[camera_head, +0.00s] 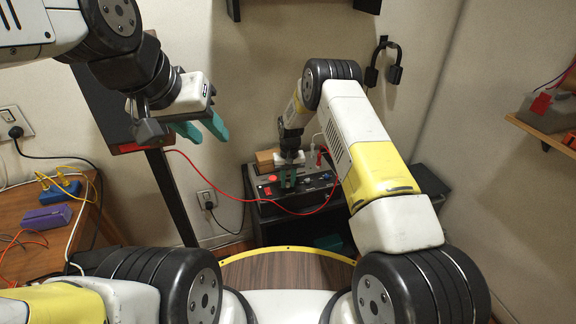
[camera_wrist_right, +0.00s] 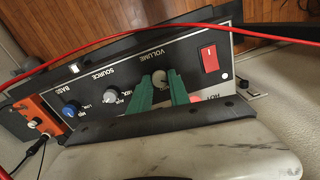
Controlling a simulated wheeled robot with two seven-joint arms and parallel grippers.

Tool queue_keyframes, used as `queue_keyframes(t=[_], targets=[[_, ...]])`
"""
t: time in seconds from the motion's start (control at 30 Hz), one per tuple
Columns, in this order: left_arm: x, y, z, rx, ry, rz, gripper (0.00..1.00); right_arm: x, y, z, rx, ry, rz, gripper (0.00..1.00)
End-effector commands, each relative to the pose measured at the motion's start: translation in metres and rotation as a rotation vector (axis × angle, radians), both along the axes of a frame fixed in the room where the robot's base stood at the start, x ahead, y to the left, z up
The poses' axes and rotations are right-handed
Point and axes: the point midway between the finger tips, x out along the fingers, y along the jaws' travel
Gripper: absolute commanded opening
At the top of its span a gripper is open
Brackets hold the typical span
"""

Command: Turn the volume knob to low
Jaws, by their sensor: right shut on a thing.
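The volume knob (camera_wrist_right: 160,77) is a light grey knob beneath the upside-down VOLUME label in the right wrist view. It sits on the black panel (camera_wrist_right: 190,62) of an amplifier-like box (camera_head: 310,196), which also shows in the head view. My right gripper (camera_wrist_right: 161,83) has its green fingers on either side of the knob, shut on it. In the head view the right gripper (camera_head: 287,178) reaches down to the box, and the knob is hidden there. The knob's pointer is too small to read. My left gripper (camera_head: 204,128) is open and empty, up at the left.
A red switch (camera_wrist_right: 209,59), a grey source knob (camera_wrist_right: 110,95) and a blue bass knob (camera_wrist_right: 70,110) share the panel. A red cable (camera_wrist_right: 140,27) crosses above it. A wooden table (camera_head: 40,240) stands left; headphones (camera_head: 383,62) hang on the wall.

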Motion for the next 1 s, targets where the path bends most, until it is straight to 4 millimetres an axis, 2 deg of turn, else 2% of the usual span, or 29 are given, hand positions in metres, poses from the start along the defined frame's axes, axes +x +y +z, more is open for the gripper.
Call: queue_keyframes(t=[0.63, 0.67, 0.77, 1.0], targets=[[0.0, 0.0, 0.0, 0.0, 0.0, 0.0, 0.36, 0.0003, 0.0004, 0.0006, 0.0, -0.001, 0.052, 0.0], [0.0, 0.0, 0.0, 0.0, 0.0, 0.0, 0.36, 0.0003, 0.0004, 0.0006, 0.0, -0.001, 0.052, 0.27], [0.0, 0.0, 0.0, 0.0, 0.0, 0.0, 0.36, 0.0003, 0.0004, 0.0005, 0.0, -0.001, 0.052, 0.44], [0.0, 0.0, 0.0, 0.0, 0.0, 0.0, 0.36, 0.0002, 0.0002, 0.0002, 0.0, 0.0, 0.051, 0.44]])
